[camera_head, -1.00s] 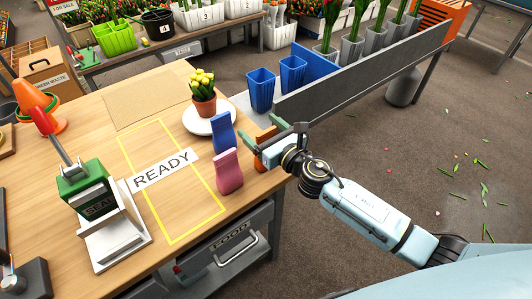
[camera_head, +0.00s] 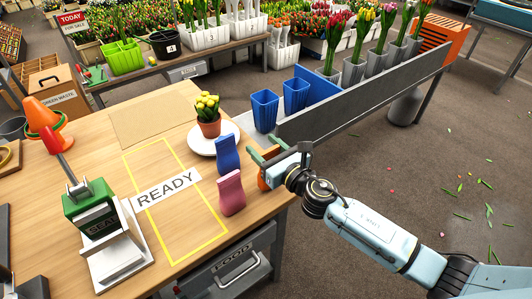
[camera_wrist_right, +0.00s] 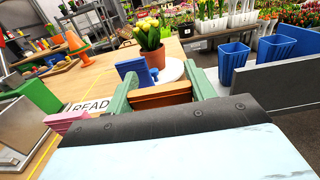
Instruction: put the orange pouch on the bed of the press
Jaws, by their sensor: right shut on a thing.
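The orange pouch (camera_head: 262,182) is at the right edge of the wooden table, between the green fingers of my right gripper (camera_head: 265,158). The right wrist view shows the pouch (camera_wrist_right: 160,96) between both fingers, with the gripper (camera_wrist_right: 166,92) shut on it. I cannot tell whether its base touches the table. The green press (camera_head: 88,203), marked SEAL, stands at the table's left, with its pale bed (camera_head: 118,262) low at its front. My left gripper is not in view.
A blue pouch (camera_head: 227,155) and a pink pouch (camera_head: 231,194) stand left of the orange one. A potted plant (camera_head: 208,115) sits on a white plate (camera_head: 199,146). An orange cone (camera_head: 42,113) is behind the press.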

